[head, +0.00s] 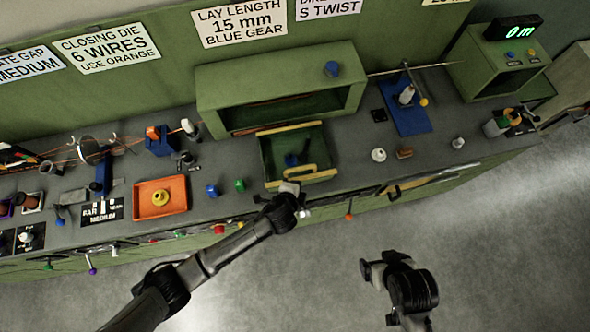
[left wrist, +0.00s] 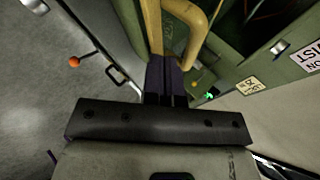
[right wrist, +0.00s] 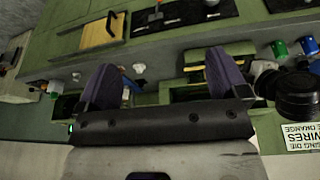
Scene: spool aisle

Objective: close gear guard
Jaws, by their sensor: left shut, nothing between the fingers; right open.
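The gear guard (head: 265,160) is a green panel with yellow edging and a yellow handle (head: 305,176). It stands out in front of the green gear housing (head: 225,90), whose front is open. A blue part shows inside the guard. My left gripper (head: 290,188) is shut and empty at the near side of the guard, close to the yellow handle. In the left wrist view the shut fingers (left wrist: 166,78) are right by the yellow handle (left wrist: 185,25); I cannot tell if they touch. My right gripper (right wrist: 163,75) is open and empty, out over the floor in front of the bench.
An orange tray (head: 150,211) with a yellow piece, and blue (head: 212,191) and green (head: 239,184) pegs, stand left of the guard. The floor in front is clear.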

